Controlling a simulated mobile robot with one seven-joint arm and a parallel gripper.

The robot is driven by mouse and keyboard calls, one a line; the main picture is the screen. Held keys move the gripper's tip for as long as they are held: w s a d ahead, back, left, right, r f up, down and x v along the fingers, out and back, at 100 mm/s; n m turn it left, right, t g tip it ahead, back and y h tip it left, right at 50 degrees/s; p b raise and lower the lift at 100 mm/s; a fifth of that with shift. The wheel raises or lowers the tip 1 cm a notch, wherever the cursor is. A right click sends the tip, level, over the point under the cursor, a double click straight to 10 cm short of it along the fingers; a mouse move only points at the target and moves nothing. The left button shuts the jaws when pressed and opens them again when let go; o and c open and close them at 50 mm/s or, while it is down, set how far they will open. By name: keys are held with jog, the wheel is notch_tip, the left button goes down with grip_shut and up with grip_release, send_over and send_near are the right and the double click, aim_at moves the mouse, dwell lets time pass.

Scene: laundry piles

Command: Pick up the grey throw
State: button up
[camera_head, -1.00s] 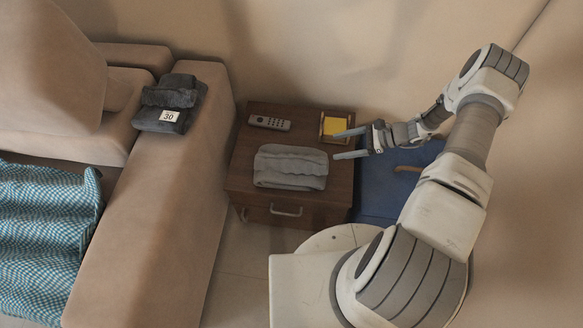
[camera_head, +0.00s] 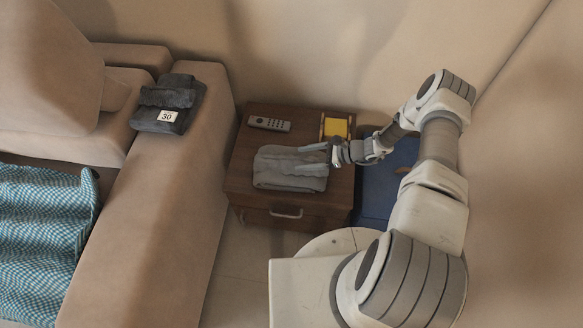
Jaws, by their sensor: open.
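A folded light grey throw (camera_head: 284,172) lies on top of the brown wooden side table (camera_head: 240,165). My gripper (camera_head: 316,158) is open, with its fingers pointing left over the right part of the throw. One finger shows against the throw's back right edge and the other lies across its right side. I cannot tell whether the fingers touch the cloth. Nothing is seen held between them.
A grey remote (camera_head: 269,124) and a small wooden tray with a yellow pad (camera_head: 336,128) are at the table's back. A dark folded cloth tagged 30 (camera_head: 166,104) lies on the sofa arm (camera_head: 175,190). A teal checked cloth (camera_head: 40,240) covers the seat. A blue bin (camera_head: 375,190) stands at right.

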aim_at(293, 160)
jog(key=b+x, duration=0.1)
jog(key=x, duration=0.4)
jog(key=shift+a+f, duration=0.1)
grip_shut()
dwell(1.3)
